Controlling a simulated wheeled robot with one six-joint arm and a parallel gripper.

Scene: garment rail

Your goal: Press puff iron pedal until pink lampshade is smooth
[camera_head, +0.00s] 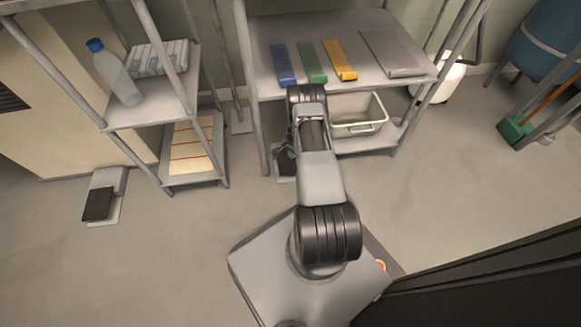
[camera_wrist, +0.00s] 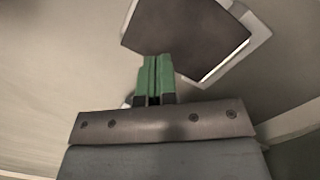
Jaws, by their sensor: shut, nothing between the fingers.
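My gripper (camera_wrist: 157,62) is shut and empty, its green fingers together. In the wrist view the fingertips overlap the lower left edge of a dark pedal plate (camera_wrist: 192,32) with a pale frame; I cannot tell whether they touch it. In the head view my arm reaches down in front of the middle shelf, and its end partly hides a pedal base (camera_head: 286,179) on the floor. A second dark pedal (camera_head: 98,204) on a pale base lies on the floor at the left. I cannot tell which is the puff iron's. I see no pink lampshade or puff iron head.
A metal shelf (camera_head: 266,94) holds blue, green and yellow strips, with a white bin (camera_head: 358,128) below. The left rack (camera_head: 150,113) holds a bottle. A blue barrel (camera_head: 545,42) and a green broom (camera_head: 515,130) stand at the right. Floor between the left pedal and my base is clear.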

